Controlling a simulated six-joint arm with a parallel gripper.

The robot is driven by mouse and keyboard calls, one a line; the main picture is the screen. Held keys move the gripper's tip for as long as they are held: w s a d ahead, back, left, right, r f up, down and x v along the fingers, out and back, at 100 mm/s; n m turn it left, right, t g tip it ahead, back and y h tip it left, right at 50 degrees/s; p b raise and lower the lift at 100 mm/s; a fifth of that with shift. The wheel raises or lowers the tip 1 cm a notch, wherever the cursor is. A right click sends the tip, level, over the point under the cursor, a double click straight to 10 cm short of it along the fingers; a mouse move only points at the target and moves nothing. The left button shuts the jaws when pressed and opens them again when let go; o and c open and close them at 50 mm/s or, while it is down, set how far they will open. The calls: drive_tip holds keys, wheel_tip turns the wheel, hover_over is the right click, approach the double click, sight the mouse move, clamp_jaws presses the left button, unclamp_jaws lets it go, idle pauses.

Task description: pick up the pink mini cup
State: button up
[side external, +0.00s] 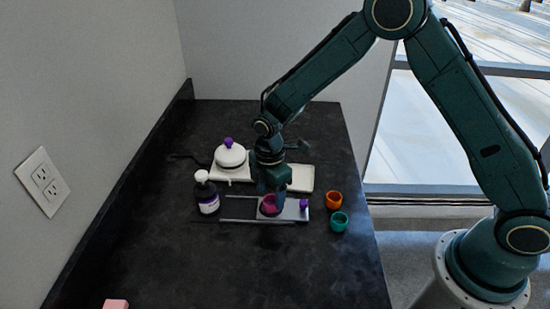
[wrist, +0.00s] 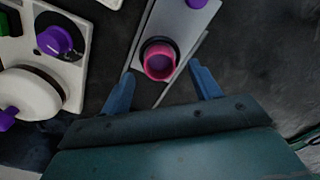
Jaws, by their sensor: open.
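The pink mini cup (wrist: 160,62) stands on a grey metal plate (wrist: 178,22), its open mouth facing the wrist camera. In the side external view the pink cup (side external: 269,208) shows just below my gripper, partly covered by it. My gripper (wrist: 161,86) is open, with one blue finger to the left of the cup and one to the right. Both fingers are apart from the cup in the picture, and nothing is held. In the side external view my gripper (side external: 270,196) points down over the plate (side external: 290,211).
An orange cup (side external: 333,200) and a teal cup (side external: 339,221) stand right of the plate. A purple knob (side external: 304,203) is at the plate's right end. The front counter is mostly clear.

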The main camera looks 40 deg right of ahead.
drive_tip(key=shift+f, duration=1)
drive_tip(key=shift+c, duration=0.2)
drive_tip(key=c, duration=1.1)
drive_tip(key=shift+r, duration=0.1)
wheel_tip(320, 180, up, 20)
drive_tip(key=shift+f, duration=0.1)
